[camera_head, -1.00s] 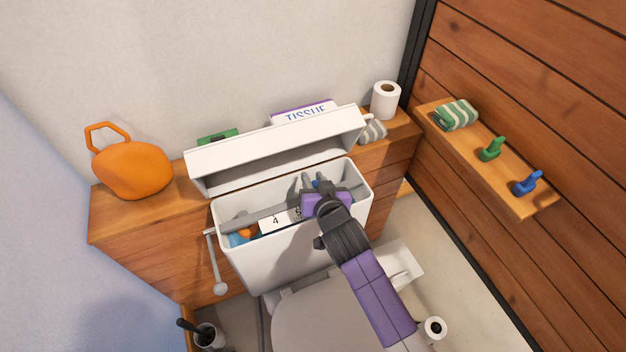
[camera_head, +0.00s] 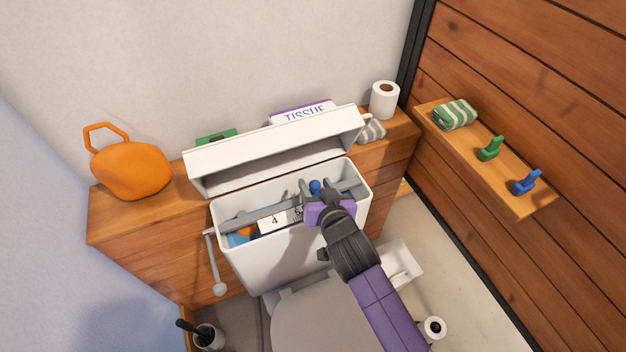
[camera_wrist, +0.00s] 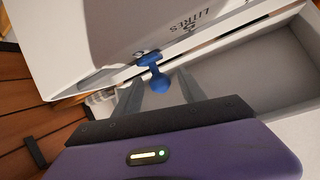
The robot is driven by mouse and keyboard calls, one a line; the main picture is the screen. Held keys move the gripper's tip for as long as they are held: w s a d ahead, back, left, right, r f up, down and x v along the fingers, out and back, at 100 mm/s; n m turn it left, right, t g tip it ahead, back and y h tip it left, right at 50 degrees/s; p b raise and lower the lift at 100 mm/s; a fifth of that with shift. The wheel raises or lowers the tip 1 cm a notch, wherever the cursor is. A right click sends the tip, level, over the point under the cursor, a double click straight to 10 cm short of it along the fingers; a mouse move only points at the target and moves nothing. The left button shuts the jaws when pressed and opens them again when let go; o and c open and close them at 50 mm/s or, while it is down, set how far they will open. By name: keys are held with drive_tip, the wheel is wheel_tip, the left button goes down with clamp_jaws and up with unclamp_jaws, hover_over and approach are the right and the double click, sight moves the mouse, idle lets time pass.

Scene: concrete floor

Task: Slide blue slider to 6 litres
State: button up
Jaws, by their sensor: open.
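The blue slider (camera_head: 315,187) has a round knob and sits on a grey bar (camera_head: 262,214) across the open white cistern (camera_head: 290,252). It is to the right of the white cards marked 4 (camera_head: 275,220) and 5. In the wrist view the slider (camera_wrist: 156,75) stands near the upside-down "5 LITRES" card (camera_wrist: 195,22). Any 6 mark is hidden. My gripper (camera_head: 317,190) is open over the cistern. In the wrist view its fingers (camera_wrist: 159,92) lie on either side of the slider knob, with a gap showing; contact cannot be told.
The cistern lid (camera_head: 275,150) stands behind on the wooden ledge, near an orange jug (camera_head: 131,170), a tissue box (camera_head: 303,111) and a paper roll (camera_head: 384,100). A lever (camera_head: 215,265) hangs at the cistern's left. A wooden shelf (camera_head: 508,192) is at right.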

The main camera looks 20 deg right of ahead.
sight(316, 186)
drive_tip(key=v, duration=0.4)
drive_tip(key=shift+s, duration=0.15)
idle(0.4)
drive_tip(key=shift+a+r+n, duration=0.1)
drive_tip(key=shift+r+n, duration=0.2)
drive_tip(key=s+a+r+n+t+y, duration=0.2)
drive_tip(key=s+r+t, duration=0.1)
drive_tip(key=r, duration=0.3)
drive_tip(key=s+d+r, duration=0.1)
drive_tip(key=s, duration=1.5)
drive_tip(key=s+d+r+n+g, duration=0.1)
drive_tip(key=s+r, duration=0.1)
drive_tip(key=s, duration=1.5)
drive_tip(key=shift+s+d+g, duration=0.15)
drive_tip(key=shift+d+g, duration=0.15)
drive_tip(key=shift+d, duration=0.05)
